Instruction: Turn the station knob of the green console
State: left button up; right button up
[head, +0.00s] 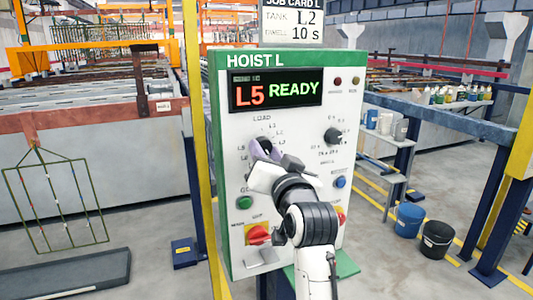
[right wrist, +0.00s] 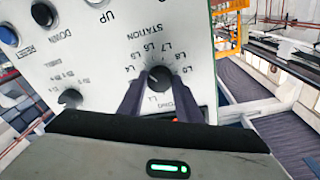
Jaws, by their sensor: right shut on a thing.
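The green-edged console (head: 223,160) stands upright in the middle of the head view, marked HOIST L. Its display (head: 275,90) reads L5 READY. The station knob (head: 264,142) is black and sits on the white panel, ringed by L labels. It also shows in the right wrist view (right wrist: 160,75). My right gripper (head: 262,152) is at this knob, its dark fingers on either side of it and shut on it. In the head view the gripper partly hides the knob and nearby labels. I cannot read the pointer clearly. My left gripper is not in view.
A second black knob (head: 333,135) sits to the right, with buttons and a red switch (head: 258,234) below. Blue (head: 408,220) and black buckets (head: 437,240) stand right; a wire rack (head: 58,200) hangs left.

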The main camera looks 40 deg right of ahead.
jog(key=shift+r, duration=0.25)
dwell(0.3)
jog(key=o, duration=0.9)
jog(key=shift+o, duration=0.7)
jog(key=shift+f, duration=0.15)
